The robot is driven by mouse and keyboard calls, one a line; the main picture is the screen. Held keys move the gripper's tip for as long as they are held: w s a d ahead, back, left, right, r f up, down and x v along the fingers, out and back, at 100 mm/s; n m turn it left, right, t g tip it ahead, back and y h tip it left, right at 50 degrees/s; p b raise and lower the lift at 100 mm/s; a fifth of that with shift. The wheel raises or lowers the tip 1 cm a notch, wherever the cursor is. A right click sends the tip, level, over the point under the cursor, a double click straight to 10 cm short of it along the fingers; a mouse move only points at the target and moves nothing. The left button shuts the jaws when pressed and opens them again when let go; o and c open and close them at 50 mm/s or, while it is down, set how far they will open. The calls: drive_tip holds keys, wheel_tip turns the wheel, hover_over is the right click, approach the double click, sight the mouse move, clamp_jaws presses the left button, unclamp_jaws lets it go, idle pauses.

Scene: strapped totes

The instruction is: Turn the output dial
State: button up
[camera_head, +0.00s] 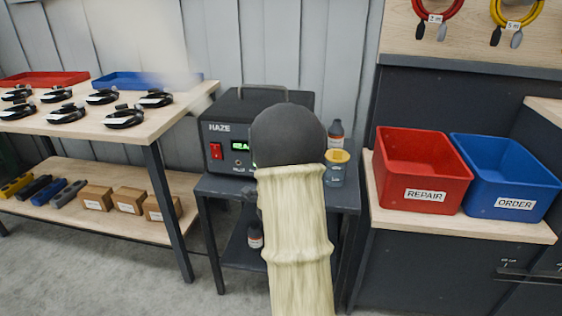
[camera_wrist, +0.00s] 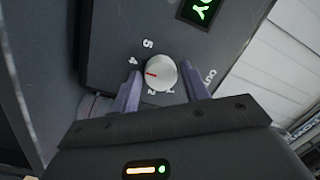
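The dark HAZE machine (camera_head: 222,132) stands on a small dark table, with a red switch and a green display on its front. In the wrist view its round silver output dial (camera_wrist: 161,75) has a red mark pointing left, toward the left finger. Numerals 5, 4, 2 and 1 show around it; the spot between 4 and 2 is covered by that finger. My gripper (camera_wrist: 160,70) is open, one finger on each side of the dial, with small gaps visible. In the head view my arm hides the gripper, the dial and the machine's right front.
Bottles (camera_head: 335,165) stand on the small table (camera_head: 342,196) right of my arm. A red REPAIR bin (camera_head: 420,155) and a blue ORDER bin (camera_head: 505,165) sit on the right bench. A wooden table (camera_head: 120,135) with several dark strapped items is at left.

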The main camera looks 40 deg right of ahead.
drive_tip(key=shift+o, duration=0.9)
drive_tip(key=shift+d, duration=0.1)
drive_tip(key=shift+s+r, duration=0.1)
drive_tip(key=shift+s, duration=0.05)
drive_tip(key=b+v, duration=1.1)
drive_tip(key=v, duration=0.6)
